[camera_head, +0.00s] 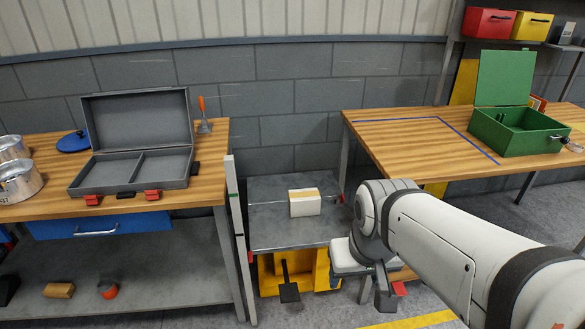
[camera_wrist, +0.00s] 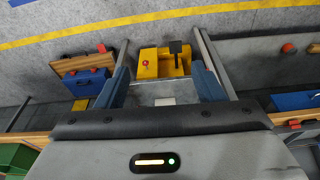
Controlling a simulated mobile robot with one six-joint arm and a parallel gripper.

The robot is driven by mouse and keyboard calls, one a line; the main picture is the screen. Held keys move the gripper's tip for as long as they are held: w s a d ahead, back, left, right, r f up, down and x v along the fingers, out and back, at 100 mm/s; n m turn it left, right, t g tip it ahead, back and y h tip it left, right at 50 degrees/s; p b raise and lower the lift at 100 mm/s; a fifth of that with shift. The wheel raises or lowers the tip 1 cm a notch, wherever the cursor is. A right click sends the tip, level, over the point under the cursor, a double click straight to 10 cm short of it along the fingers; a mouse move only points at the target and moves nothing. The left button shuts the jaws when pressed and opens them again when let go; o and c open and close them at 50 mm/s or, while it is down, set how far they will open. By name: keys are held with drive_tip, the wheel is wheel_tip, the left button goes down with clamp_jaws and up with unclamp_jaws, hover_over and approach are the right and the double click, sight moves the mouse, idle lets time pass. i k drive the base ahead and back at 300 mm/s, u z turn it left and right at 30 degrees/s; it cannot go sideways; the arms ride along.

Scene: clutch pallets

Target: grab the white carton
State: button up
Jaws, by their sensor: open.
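The white carton (camera_head: 305,203) with a tan band across its top stands on a low grey metal tabletop between two wooden benches. In the wrist view, only a pale part of the carton (camera_wrist: 165,101) shows between my fingers, just past the dark edge of my gripper housing, which hides the rest. My gripper (camera_wrist: 161,70) is open and empty, its blue-padded fingers wide apart. In the head view, my gripper (camera_head: 376,290) hangs to the right of and nearer than the carton, apart from it, with its fingers partly hidden by the arm.
The low metal tabletop (camera_head: 272,236) is otherwise clear, above a yellow base (camera_head: 307,268). The left wooden bench (camera_head: 213,165) holds an open grey case (camera_head: 88,188); a pale upright post (camera_head: 238,235) stands between. The right bench (camera_head: 395,140) holds an open green box (camera_head: 510,140).

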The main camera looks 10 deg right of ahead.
sight(305, 202)
drive_tip(key=z, duration=0.2)
drive_tip(key=i, duration=1.35)
drive_tip(key=u, duration=0.7)
